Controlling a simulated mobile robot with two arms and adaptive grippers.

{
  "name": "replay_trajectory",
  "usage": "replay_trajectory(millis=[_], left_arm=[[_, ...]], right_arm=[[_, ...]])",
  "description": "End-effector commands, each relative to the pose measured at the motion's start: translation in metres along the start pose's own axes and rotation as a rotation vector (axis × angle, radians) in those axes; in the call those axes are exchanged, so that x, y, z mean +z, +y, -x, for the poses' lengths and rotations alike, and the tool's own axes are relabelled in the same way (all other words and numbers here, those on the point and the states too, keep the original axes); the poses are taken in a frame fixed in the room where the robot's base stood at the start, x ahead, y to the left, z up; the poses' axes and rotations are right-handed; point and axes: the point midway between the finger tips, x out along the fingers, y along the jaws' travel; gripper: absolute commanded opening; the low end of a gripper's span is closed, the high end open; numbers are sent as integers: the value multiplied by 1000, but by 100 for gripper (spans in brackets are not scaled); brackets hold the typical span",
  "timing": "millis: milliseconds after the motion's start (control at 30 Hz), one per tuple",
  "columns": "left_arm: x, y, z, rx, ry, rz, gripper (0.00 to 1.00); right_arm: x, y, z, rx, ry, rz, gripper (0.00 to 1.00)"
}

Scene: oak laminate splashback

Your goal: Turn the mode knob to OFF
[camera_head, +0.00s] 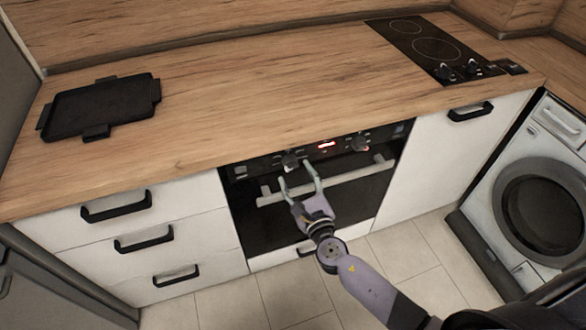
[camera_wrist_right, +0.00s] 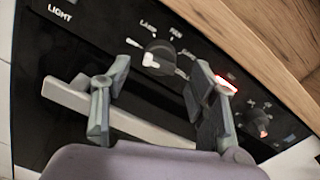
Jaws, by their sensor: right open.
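The oven's control panel carries a dark round knob on its left part, in the head view (camera_head: 290,161) and in the wrist view (camera_wrist_right: 160,56). Printed labels surround it, one apparently reading LAMP; this looks like the mode knob. A white mark shows on it, but its exact setting is hard to read. My right gripper (camera_head: 298,173) is open and empty in front of the oven. In the wrist view its two fingers (camera_wrist_right: 162,68) stand on either side of the knob, with no clear contact. My left gripper is out of view.
A second knob (camera_head: 360,142) sits right of the red display (camera_head: 327,145). The oven handle (camera_head: 335,184) runs below the panel, close to my fingers. The wooden worktop (camera_head: 250,100) overhangs above, holding a black tray (camera_head: 105,103) and a hob (camera_head: 435,48).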

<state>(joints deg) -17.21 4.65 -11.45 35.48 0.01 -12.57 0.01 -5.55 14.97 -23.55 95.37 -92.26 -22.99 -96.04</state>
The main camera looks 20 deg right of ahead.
Motion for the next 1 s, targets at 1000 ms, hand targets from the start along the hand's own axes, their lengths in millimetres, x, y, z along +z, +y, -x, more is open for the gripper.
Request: replay_trajectory(millis=[1000], left_arm=[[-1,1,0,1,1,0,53]], right_arm=[[0,0,81,0,0,0,54]])
